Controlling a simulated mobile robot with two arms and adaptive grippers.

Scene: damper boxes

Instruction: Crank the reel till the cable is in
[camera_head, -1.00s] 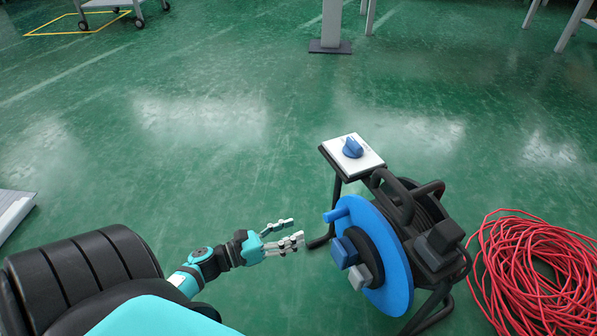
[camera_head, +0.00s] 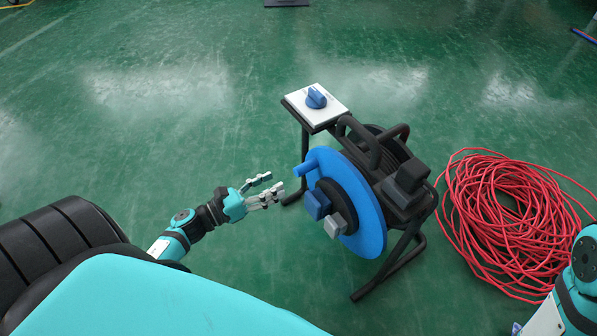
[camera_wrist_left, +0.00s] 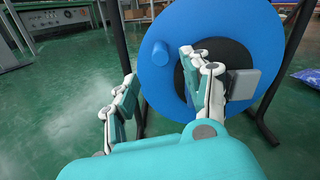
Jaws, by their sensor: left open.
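The cable reel has a blue disc (camera_head: 362,222) on a black frame (camera_head: 408,252), and it stands on the green floor. A blue crank handle (camera_head: 311,162) sticks out from the disc's upper left edge; it also shows in the left wrist view (camera_wrist_left: 155,54). Red cable (camera_head: 495,222) lies in a loose heap on the floor right of the reel. My left gripper (camera_head: 272,189) is open and empty, a little left of and below the handle and apart from it. In the left wrist view its fingers (camera_wrist_left: 160,90) are spread in front of the disc. My right gripper is out of view.
A white panel with a blue knob (camera_head: 316,97) sits on a black stand behind the reel. Part of my right arm shows at the lower right. The floor left of the reel is clear.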

